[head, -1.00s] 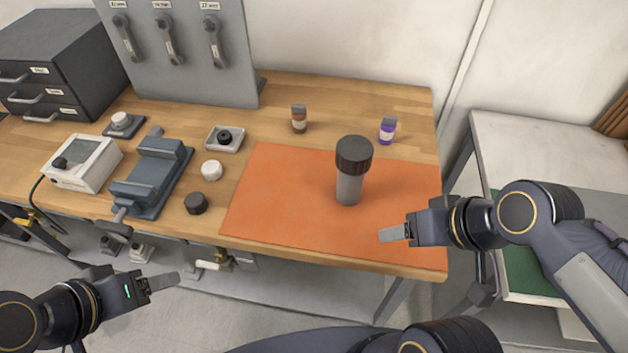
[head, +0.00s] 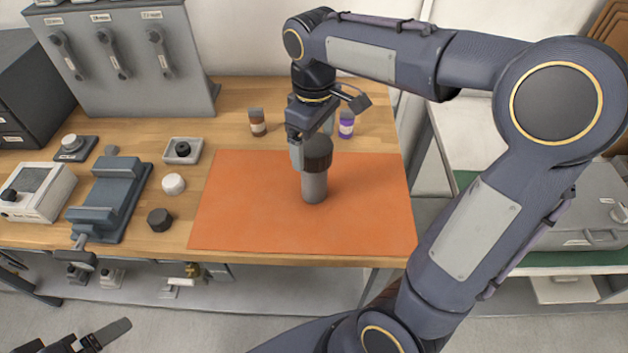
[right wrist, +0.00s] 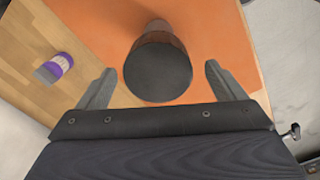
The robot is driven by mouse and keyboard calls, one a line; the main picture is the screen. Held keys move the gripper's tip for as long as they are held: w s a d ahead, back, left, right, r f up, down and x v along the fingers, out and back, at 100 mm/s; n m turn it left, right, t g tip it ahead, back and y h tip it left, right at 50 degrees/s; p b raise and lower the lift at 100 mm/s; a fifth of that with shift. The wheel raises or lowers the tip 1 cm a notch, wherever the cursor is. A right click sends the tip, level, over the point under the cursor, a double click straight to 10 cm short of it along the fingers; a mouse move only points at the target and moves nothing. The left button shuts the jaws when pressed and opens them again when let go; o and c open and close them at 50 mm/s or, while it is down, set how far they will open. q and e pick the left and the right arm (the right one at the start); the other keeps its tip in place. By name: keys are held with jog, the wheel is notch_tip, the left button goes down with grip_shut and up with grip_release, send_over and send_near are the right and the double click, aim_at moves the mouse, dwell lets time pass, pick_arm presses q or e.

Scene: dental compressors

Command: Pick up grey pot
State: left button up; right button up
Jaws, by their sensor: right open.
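The grey pot (head: 314,188), a grey cylinder with a wide dark ribbed lid (head: 319,152), stands upright on the orange mat (head: 240,215). My right gripper (head: 306,150) is over the pot, pointing down, and partly hides the lid. In the right wrist view the lid (right wrist: 158,70) lies between the open fingers of the right gripper (right wrist: 160,85), with a gap on each side. The grey body shows only a little behind the lid there. My left gripper (head: 108,335) is at the bottom left, below the bench's front edge, partly cut off by the frame.
A brown-labelled bottle (head: 257,122) and a purple-labelled bottle (head: 346,124) stand behind the mat. A blue-grey vise (head: 108,200), a white knob (head: 173,184), a black knob (head: 160,219) and a small tray (head: 196,147) are to the left. The mat around the pot is clear.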

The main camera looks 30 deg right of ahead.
aim_at(314, 176)
notch_tip(314, 176, down, 4)
jog(key=shift+d+r, duration=0.1)
jog(key=shift+r, duration=0.15)
jog(key=c, duration=1.5)
jog(key=shift+c, duration=0.6)
jog(key=shift+w+r, duration=0.1)
jog(key=shift+r, duration=0.15)
